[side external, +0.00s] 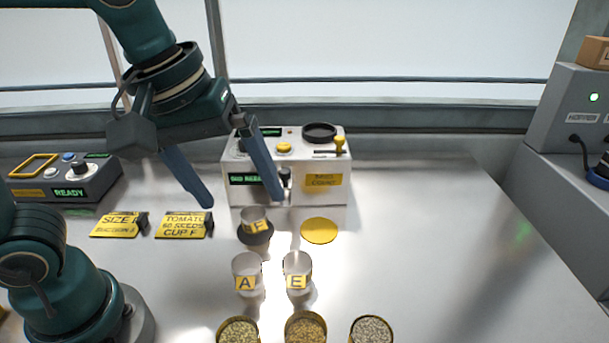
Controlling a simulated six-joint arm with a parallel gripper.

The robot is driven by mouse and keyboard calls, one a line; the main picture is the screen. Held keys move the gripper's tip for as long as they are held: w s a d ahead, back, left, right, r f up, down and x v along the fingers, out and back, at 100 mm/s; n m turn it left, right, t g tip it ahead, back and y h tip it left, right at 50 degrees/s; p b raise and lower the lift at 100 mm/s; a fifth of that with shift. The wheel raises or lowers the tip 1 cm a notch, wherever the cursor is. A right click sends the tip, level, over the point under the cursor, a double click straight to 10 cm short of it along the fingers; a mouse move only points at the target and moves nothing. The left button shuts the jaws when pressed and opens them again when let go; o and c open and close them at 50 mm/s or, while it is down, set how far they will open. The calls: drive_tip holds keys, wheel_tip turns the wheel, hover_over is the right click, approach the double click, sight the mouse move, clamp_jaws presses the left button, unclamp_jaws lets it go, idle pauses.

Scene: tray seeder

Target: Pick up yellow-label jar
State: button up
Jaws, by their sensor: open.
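Three round jars filled with seeds stand at the front edge of the picture: a left jar (238,331), a middle jar (306,328) and a right jar (371,330). The left and middle ones show yellow at their rims. Their fronts are cut off, so I cannot tell which has the yellow label. My gripper (243,200) hangs above the back of the table, in front of the seed-counting machine, well behind the jars. Its two blue fingers are spread wide with nothing between them.
The counting machine (322,182), cards (183,225) and READY box (68,180) stand behind. The table's right side is clear.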

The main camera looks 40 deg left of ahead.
drive_tip(key=w+d+f+g, duration=0.1)
drive_tip(key=d+f+g, duration=0.1)
drive_tip(key=d, duration=0.3)
drive_tip(key=m+g, duration=0.1)
hover_over(305, 339)
wheel_tip(305, 339, down, 6)
drive_tip(key=shift+y, duration=0.4)
drive_tip(key=f, duration=0.3)
drive_tip(key=s+f, duration=0.1)
drive_tip(key=f, duration=0.1)
drive_tip(key=shift+d, duration=0.25)
drive_tip(key=shift+d+f, duration=0.2)
drive_tip(key=shift+f, duration=2.65)
drive_tip(key=c, duration=1.5)
drive_tip(key=shift+c, duration=0.2)
drive_tip(key=shift+r, duration=0.1)
